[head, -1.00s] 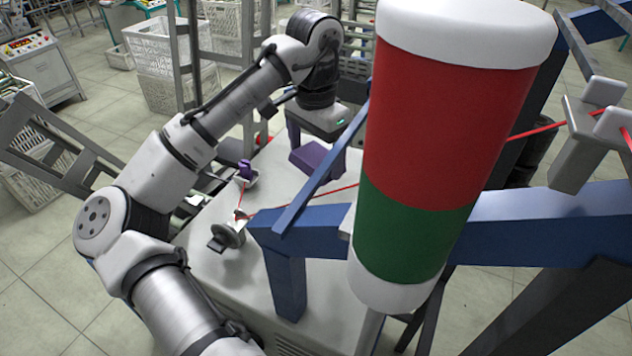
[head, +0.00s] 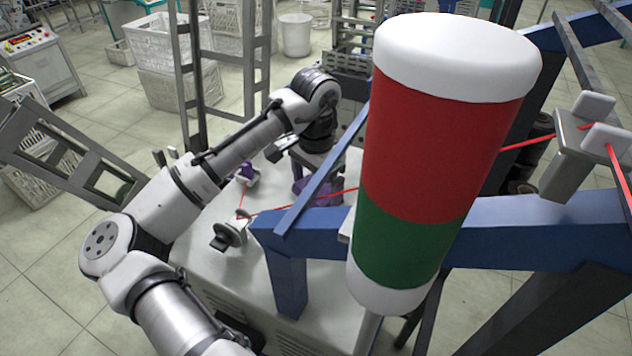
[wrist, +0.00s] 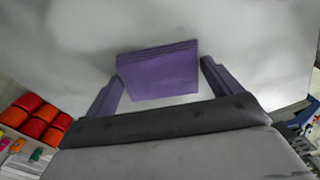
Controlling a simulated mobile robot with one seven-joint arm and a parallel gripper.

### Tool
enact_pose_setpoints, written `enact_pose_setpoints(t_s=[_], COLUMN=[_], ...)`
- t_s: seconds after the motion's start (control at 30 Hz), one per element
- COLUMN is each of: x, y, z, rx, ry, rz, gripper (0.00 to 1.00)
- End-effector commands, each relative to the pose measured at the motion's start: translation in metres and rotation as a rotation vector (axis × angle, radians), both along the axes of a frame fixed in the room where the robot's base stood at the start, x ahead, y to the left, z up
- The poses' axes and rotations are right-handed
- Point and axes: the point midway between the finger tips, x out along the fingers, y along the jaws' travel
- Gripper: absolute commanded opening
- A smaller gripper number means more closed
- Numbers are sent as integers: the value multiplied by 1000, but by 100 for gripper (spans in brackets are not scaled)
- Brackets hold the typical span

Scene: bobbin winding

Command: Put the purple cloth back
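The purple cloth (wrist: 158,75), a folded flat block, lies on the pale top of the machine in the wrist view. My gripper (wrist: 161,70) is open, with one purple finger to the left of the cloth and one to the right. Gaps show between the fingers and the cloth, so neither is seen touching it. In the head view my gripper (head: 308,186) points down at the machine top behind the blue beam. There the cloth is mostly hidden, and its purple is hard to tell from the fingers.
The machine top (head: 200,262) carries a metal guide (head: 230,234) and a small purple part (head: 246,169). A red thread (head: 270,212) runs across to the right. A blue frame (head: 287,280) and a large red, green and white cylinder (head: 430,150) block much of the right side.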

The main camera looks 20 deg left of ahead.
Motion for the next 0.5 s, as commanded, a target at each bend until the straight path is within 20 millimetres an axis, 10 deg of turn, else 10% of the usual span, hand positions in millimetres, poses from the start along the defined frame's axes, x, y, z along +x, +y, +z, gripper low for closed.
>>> enact_pose_setpoints(t_s=[0.5], x=[1], y=[-1], z=[18], rx=[1], ry=[-3], rz=[-1], gripper=[100])
